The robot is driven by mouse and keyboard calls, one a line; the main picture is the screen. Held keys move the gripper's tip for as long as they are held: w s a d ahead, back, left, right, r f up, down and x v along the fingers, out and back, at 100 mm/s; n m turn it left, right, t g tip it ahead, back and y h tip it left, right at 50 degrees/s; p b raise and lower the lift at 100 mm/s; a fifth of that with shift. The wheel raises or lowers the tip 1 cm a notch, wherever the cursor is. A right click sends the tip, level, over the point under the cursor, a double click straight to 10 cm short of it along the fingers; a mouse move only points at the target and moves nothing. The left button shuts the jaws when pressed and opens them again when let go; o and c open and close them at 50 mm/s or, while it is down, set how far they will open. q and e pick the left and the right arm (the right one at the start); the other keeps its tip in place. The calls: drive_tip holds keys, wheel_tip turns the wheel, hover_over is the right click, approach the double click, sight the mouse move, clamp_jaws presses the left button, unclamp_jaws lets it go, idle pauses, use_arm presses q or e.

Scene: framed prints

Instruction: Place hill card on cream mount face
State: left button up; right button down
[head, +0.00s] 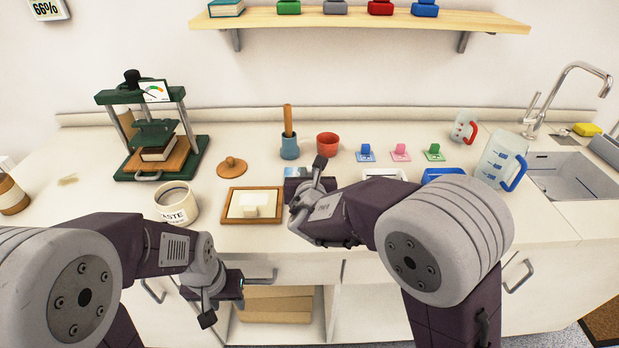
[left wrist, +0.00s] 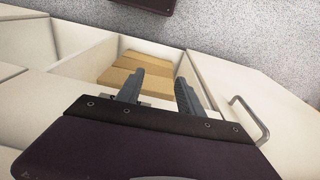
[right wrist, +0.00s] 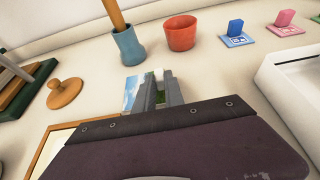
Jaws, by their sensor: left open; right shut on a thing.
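The hill card (right wrist: 132,92) shows blue sky and green in the right wrist view, partly hidden by my fingers. My right gripper (right wrist: 158,88) is shut on it. In the head view the card (head: 297,172) shows only in part behind my right gripper (head: 298,193), right of the wooden frame. The cream mount face (head: 236,209) lies inside the wooden frame (head: 232,191) on the counter, with a small cream block on it. My left gripper (head: 222,294) is open and empty, low in front of the counter; its fingers also show in the left wrist view (left wrist: 158,82).
A green press (head: 160,140) is further left. A blue cup (head: 289,147) and a red pot (head: 327,145) stand behind the card. An open drawer or cabinet (left wrist: 140,70) is below.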

drive_tip(key=shift+f, duration=0.1)
drive_tip(key=c, duration=1.4)
unclamp_jaws()
drive_tip(key=shift+c, duration=0.2)
